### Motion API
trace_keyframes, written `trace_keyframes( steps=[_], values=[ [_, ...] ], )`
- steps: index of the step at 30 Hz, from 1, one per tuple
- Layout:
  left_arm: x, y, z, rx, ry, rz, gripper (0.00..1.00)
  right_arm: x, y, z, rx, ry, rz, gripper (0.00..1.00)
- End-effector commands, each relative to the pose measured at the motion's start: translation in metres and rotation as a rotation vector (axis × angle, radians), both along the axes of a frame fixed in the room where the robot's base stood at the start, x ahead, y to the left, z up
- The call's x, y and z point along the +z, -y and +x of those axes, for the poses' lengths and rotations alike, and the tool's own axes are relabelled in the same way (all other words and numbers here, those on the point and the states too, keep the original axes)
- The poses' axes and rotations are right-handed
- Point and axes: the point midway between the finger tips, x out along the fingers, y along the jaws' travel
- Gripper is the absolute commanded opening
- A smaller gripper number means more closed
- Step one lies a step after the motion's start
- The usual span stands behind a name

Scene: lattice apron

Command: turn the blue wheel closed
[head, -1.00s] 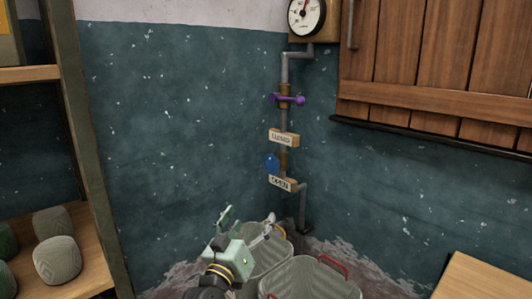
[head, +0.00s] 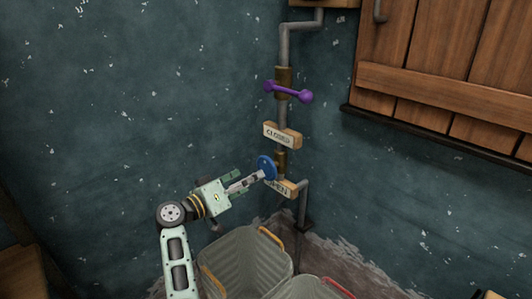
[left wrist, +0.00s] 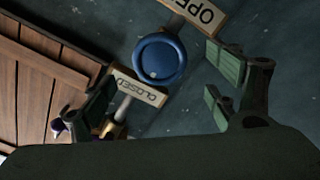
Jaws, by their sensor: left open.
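The blue wheel (head: 267,167) sits on the vertical pipe between a "CLOSED" sign (head: 282,135) above it and an "OPEN" sign (head: 287,188) below it. My left gripper (head: 247,179) is open, its fingers pointing at the wheel from the left. In the left wrist view the wheel (left wrist: 158,60) shows face on, beyond and between the open fingers (left wrist: 165,88). Nothing is between them, and the wheel looks apart from them. That view is turned over, with the "OPEN" sign (left wrist: 200,12) at the top. My right gripper is not in view.
A purple handle (head: 289,92) is on the same pipe above the signs. Wooden shutters (head: 440,70) are on the right wall. Grey bins (head: 246,262) stand in the corner below the wheel. The wall left of the pipe is clear.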

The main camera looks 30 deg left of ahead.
Motion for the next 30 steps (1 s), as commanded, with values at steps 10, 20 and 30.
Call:
trace_keyframes(
  steps=[10, 20, 30],
  values=[
    [0.002, 0.013, 0.033, -0.012, 0.003, -0.009, 0.81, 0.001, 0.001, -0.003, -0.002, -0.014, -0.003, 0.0],
    [0.001, 0.026, 0.071, -0.009, 0.001, -0.007, 0.81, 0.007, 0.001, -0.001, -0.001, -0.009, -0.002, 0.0],
    [0.001, 0.027, 0.073, -0.008, 0.001, -0.005, 0.79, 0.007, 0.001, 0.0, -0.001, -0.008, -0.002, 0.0]
  ],
)
